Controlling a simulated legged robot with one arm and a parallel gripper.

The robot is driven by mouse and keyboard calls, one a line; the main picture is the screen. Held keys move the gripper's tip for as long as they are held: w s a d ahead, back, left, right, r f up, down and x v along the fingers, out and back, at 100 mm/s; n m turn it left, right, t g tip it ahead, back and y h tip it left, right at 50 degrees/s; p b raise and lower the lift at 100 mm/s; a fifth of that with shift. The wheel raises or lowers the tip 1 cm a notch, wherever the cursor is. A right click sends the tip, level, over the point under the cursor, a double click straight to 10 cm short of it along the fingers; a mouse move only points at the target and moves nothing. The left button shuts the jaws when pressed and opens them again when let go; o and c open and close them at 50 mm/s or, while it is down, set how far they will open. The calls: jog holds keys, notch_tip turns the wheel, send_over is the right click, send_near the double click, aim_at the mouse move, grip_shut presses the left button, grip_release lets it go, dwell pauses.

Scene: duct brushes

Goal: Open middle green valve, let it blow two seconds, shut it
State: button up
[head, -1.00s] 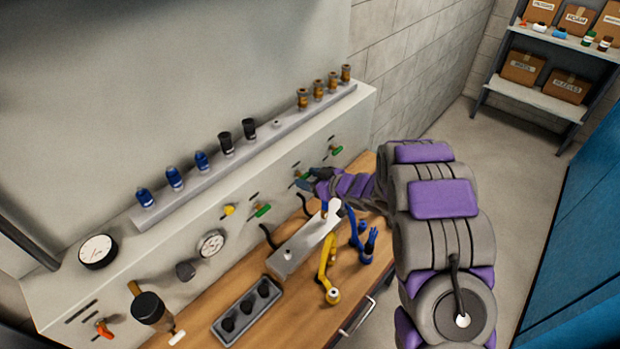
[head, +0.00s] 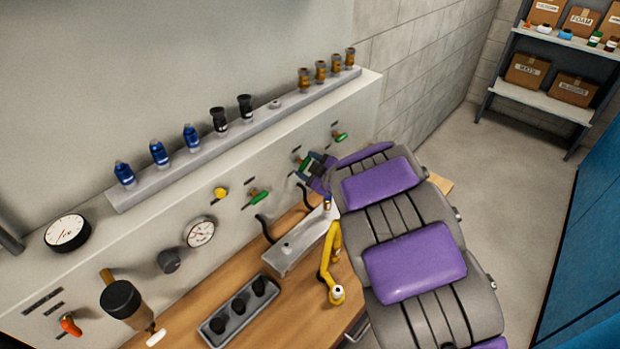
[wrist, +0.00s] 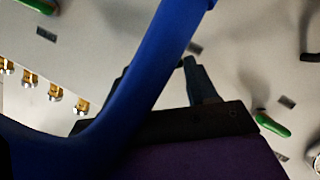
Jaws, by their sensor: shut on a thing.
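The wall panel carries three green valves in the head view: the left one (head: 259,197), the middle one (head: 298,161) and the right one (head: 340,137). My gripper (head: 309,164) is at the middle green valve and shut on it; its dark fingers cover most of the handle. In the wrist view one dark finger (wrist: 201,82) shows, and a blue curved thing close to the camera hides most of the grip. Two other green handles show there, one at the top left (wrist: 38,5) and one at the right (wrist: 272,124).
A sloping ledge above the valves holds blue (head: 158,153), black (head: 219,120) and brass (head: 321,71) fittings. A gauge (head: 199,232) is left of the valves.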

jog(key=n+b, duration=0.1)
jog(key=n+t+b, duration=0.1)
jog(key=shift+s+a+f+n+t+b, duration=0.15)
jog(key=shift+f+n+t+b, duration=0.15)
jog(key=shift+f+n+b, duration=0.1)
jog(key=n+t, duration=0.1)
jog(key=n, duration=0.2)
jog(key=shift+s+a+f+t, duration=0.1)
jog(key=shift+a+f+t, duration=0.05)
jog(key=shift+t, duration=0.25)
jog(key=shift+f+n, duration=0.2)
jog(key=shift+n, duration=0.9)
jog(key=shift+f+t, duration=0.1)
jog(key=shift+t, duration=0.2)
jog(key=o, duration=1.1)
jog(key=shift+a, duration=0.1)
jog(key=shift+c, duration=0.2)
